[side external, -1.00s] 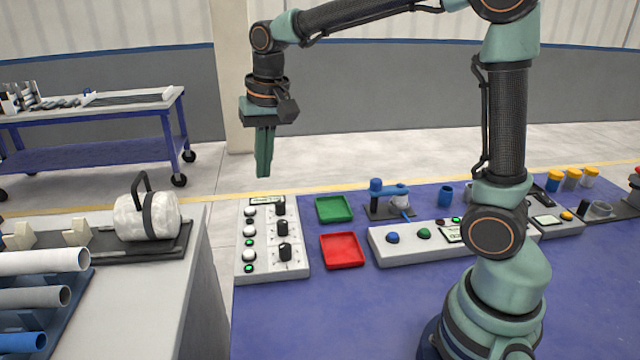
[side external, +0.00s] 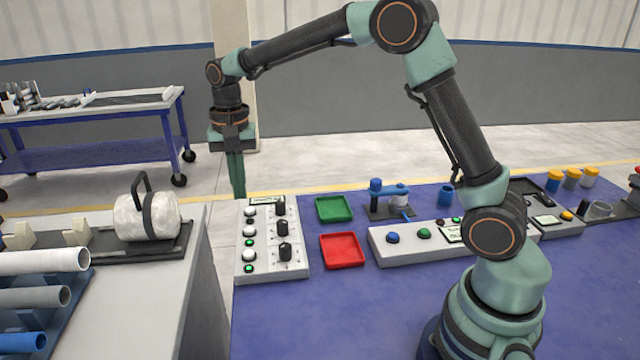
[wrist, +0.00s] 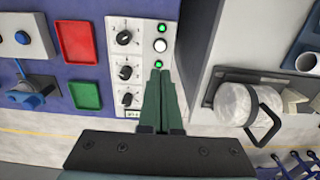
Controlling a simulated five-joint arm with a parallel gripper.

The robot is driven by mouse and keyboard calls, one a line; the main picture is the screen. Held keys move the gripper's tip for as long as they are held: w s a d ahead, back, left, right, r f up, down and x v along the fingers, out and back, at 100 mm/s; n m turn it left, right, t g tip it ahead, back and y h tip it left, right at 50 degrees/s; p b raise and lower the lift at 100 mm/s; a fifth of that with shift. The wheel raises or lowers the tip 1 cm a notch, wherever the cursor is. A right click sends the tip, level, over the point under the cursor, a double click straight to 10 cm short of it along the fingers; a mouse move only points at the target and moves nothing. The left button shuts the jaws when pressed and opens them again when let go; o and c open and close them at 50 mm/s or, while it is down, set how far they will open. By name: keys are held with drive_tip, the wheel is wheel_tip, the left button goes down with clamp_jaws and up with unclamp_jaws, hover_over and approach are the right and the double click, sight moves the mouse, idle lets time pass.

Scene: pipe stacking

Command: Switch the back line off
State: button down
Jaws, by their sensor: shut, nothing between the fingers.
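The grey control panel (side external: 273,268) stands on the blue table, with a small display (side external: 265,200) at its back edge. It has three rows, each with a white button and a black knob. The back button (side external: 250,212) is below the display; its lamp is hard to make out. Green lamps glow at the middle row (side external: 249,242) and front row (side external: 249,268). My gripper (side external: 238,193) is shut and empty, pointing down by the panel's back left corner. In the wrist view its fingertips (wrist: 160,74) hide the back and middle buttons; the front button (wrist: 160,45) shows.
A green tray (side external: 334,208) and a red tray (side external: 342,250) lie right of the panel. A long button box (side external: 405,246) stands further right. On the left, a grey bench (side external: 185,290) holds a white cylinder (side external: 147,217) with a handle and several pipes.

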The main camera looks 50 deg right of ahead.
sight(250, 253)
wheel_tip(250, 253, down, 14)
idle(0.6)
drive_tip(key=shift+s+f, duration=0.1)
drive_tip(key=shift+f, duration=1)
wheel_tip(250, 253, up, 15)
drive_tip(key=shift+w, duration=0.45)
drive_tip(key=shift+r, duration=0.1)
